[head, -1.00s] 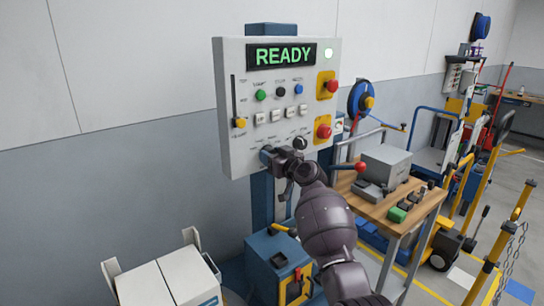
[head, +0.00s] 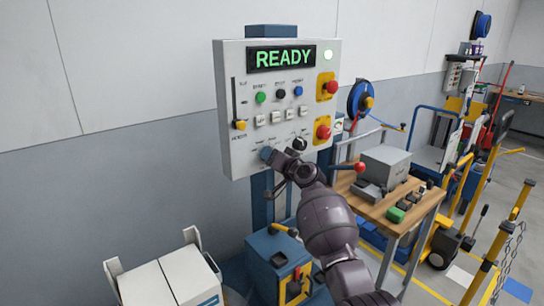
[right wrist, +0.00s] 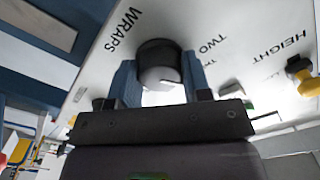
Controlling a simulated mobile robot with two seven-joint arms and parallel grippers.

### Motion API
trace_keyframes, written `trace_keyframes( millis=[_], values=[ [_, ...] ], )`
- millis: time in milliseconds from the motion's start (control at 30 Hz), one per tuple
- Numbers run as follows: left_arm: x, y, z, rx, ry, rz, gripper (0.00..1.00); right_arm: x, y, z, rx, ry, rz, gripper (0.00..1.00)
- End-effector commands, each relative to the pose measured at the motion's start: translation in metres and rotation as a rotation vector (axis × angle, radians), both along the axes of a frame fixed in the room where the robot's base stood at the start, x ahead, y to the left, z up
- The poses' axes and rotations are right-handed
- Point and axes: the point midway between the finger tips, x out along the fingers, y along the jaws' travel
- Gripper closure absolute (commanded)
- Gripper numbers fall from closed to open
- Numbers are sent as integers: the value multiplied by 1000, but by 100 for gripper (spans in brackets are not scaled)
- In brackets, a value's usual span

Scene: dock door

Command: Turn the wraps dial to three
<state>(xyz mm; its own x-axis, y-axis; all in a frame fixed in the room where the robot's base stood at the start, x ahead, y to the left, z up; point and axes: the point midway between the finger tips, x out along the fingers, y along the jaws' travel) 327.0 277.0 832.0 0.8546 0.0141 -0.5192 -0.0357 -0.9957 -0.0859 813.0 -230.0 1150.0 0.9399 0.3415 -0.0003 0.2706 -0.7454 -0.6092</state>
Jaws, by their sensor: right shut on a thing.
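The wraps dial (right wrist: 157,58) is a dark round knob with a pale face, beside the printed word WRAPS in the right wrist view. My right gripper (right wrist: 158,82) is shut on it, with one blue finger on each side. The label TWO shows just right of the dial; another label beyond it is too small to read. In the head view the right gripper (head: 268,154) is at the lower left of the grey control panel (head: 230,105) and hides the dial. My left gripper is not in view.
The panel's screen (head: 281,57) reads READY. A second black knob (head: 300,143) sits just right of my gripper. Red buttons (head: 322,132) on yellow plates are at the panel's right edge. A wooden workbench (head: 420,207) stands to the right, white boxes (head: 165,280) below left.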

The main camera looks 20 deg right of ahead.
Motion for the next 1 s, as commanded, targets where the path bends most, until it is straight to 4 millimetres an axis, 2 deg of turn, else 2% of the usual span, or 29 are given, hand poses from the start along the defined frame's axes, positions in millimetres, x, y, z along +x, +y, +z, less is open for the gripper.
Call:
trace_keyframes(
  millis=[600,633,767,1000],
  values=[
    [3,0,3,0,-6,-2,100,0,0,0,42,14,-1,79],
    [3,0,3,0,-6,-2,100,0,0,0,41,14,-1,51],
    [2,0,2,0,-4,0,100,0,0,0,41,14,-1,31],
    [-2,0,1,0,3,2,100,0,0,0,41,14,-1,30]
  ],
)
